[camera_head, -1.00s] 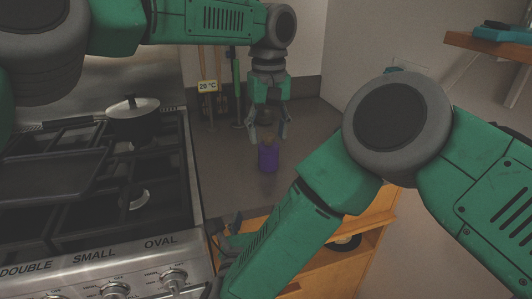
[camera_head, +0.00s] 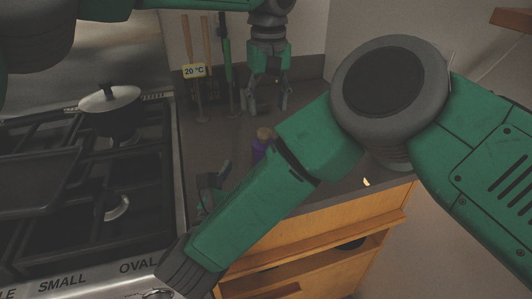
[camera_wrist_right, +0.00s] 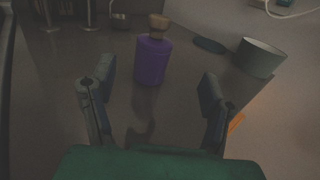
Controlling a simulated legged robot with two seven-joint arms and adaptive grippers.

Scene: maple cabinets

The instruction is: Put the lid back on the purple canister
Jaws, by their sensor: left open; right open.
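The purple canister (camera_head: 258,149) stands upright on the dark counter, partly hidden behind my right arm in the head view. It shows whole in the right wrist view (camera_wrist_right: 152,62). A brown, wood-like lid (camera_wrist_right: 158,22) sits at its top, also seen in the head view (camera_head: 265,132); I cannot tell whether it is fully seated. My left gripper (camera_head: 267,107) is open and empty, above and behind the canister. My right gripper (camera_head: 214,178) is open, left of the canister in the head view. In the wrist view, its fingers (camera_wrist_right: 157,75) are spread, with the canister ahead between them.
A stove with a lidded pot (camera_head: 110,115) stands at the left. A grey bowl (camera_wrist_right: 260,58) and a dark flat disc (camera_wrist_right: 209,45) lie right of the canister. A wooden drawer (camera_head: 310,255) is below the counter.

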